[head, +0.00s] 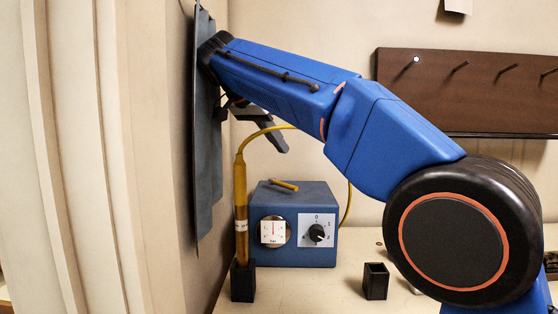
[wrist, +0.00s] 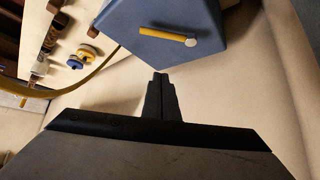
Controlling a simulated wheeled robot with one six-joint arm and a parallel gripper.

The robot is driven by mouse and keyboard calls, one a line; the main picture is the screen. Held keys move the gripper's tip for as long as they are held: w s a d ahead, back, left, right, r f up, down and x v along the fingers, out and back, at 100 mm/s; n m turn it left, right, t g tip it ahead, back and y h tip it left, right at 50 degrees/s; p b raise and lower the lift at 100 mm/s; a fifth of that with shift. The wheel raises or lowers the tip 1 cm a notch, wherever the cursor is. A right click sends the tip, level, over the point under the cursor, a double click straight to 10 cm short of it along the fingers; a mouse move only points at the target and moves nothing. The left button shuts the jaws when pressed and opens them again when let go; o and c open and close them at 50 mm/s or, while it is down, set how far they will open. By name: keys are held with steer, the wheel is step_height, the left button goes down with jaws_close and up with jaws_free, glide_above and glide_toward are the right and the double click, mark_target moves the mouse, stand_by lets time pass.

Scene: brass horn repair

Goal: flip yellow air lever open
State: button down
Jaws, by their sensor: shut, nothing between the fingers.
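The yellow air lever (head: 284,185) lies on top of the blue box (head: 266,207), which has a gauge and a dial on its front. In the wrist view the yellow lever (wrist: 168,37) shows as a short bar with a pale round end on the blue box (wrist: 145,15). My gripper (head: 283,148) is above the box in the head view, apart from the lever. In the wrist view my gripper (wrist: 160,76) is shut and empty, with its tips just short of the box's edge.
A yellow tool with a hose (head: 240,190) stands upright in a dark holder (head: 243,281) left of the box. A small dark open cup (head: 375,281) stands at right. A dark cloth (head: 208,140) hangs on the left wall. A brown peg board (head: 470,90) is on the back wall.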

mark_target(292, 187)
steer(key=shift+r, duration=0.85)
steer(key=c, duration=1.8)
jaws_free()
steer(key=shift+d+r, duration=0.1)
steer(key=shift+r, duration=0.2)
steer(key=s+d+r+n+g+y, duration=0.1)
steer(key=s+d+r+n+y, duration=0.2)
steer(key=n, duration=0.6)
steer(key=s+d+r+n+y, duration=0.2)
steer(key=s+d+n+y, duration=0.15)
steer(key=s+n, duration=0.4)
steer(key=shift+n+y, duration=0.45)
steer(key=shift+n, duration=0.3)
steer(key=x, duration=1.8)
steer(key=shift+w+a, duration=0.45)
steer(key=shift+c, duration=0.3)
jaws_close()
